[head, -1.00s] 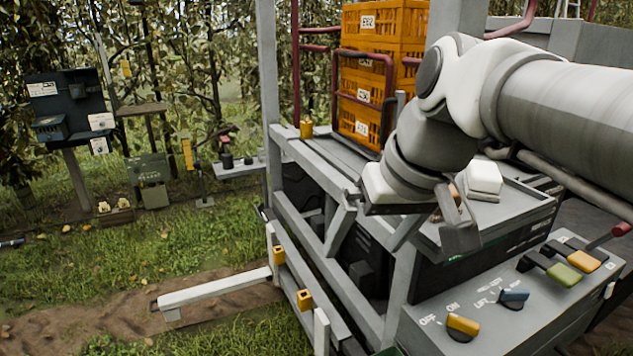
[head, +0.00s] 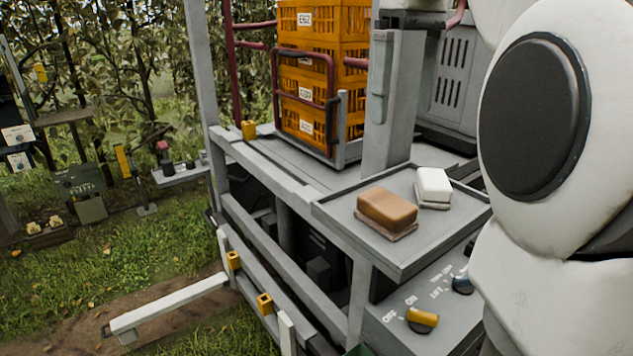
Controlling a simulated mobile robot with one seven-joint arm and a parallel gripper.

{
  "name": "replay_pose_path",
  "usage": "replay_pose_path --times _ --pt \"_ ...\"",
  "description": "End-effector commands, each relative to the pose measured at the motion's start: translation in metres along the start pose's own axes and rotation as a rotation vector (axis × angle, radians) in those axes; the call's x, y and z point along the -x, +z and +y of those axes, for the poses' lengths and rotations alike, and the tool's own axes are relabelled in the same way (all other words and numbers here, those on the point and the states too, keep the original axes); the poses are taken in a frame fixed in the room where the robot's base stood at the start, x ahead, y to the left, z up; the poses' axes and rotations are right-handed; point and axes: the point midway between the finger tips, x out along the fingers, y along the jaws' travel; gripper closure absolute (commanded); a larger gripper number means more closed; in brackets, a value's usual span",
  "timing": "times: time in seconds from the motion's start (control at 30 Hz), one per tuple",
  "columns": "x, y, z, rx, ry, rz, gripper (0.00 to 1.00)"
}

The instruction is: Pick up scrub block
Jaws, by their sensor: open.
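Two blocks lie on the grey shelf tray (head: 366,238) of the cart in the head view. One is a brown block (head: 387,209) on a thin darker base. The other is a white block (head: 433,185) with a greyish lower layer, just behind and to the right of the brown one. I cannot tell for sure which of them is the scrub block. They stand apart with a small gap, and nothing covers them. My gripper is out of view; only large white links of my arm fill the right side.
A grey post (head: 392,105) rises behind the tray. Stacked orange crates (head: 318,75) stand behind a red rail. A control panel with an orange knob (head: 422,320) lies below the tray's front edge. My arm hides the right part.

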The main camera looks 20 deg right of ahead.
Motion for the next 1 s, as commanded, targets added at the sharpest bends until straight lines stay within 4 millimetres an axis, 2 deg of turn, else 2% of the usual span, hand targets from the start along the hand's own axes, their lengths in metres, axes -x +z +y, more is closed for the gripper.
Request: replay_pose_path --times 0.6,0.87,1.0 --pt "-0.1 -0.001 -0.001 -0.001 -0.001 0.0 0.0" --pt "-0.118 -0.001 0.0 -0.001 0.0 0.001 0.0" --pt "-0.133 -0.005 0.001 -0.001 -0.002 -0.001 0.0"
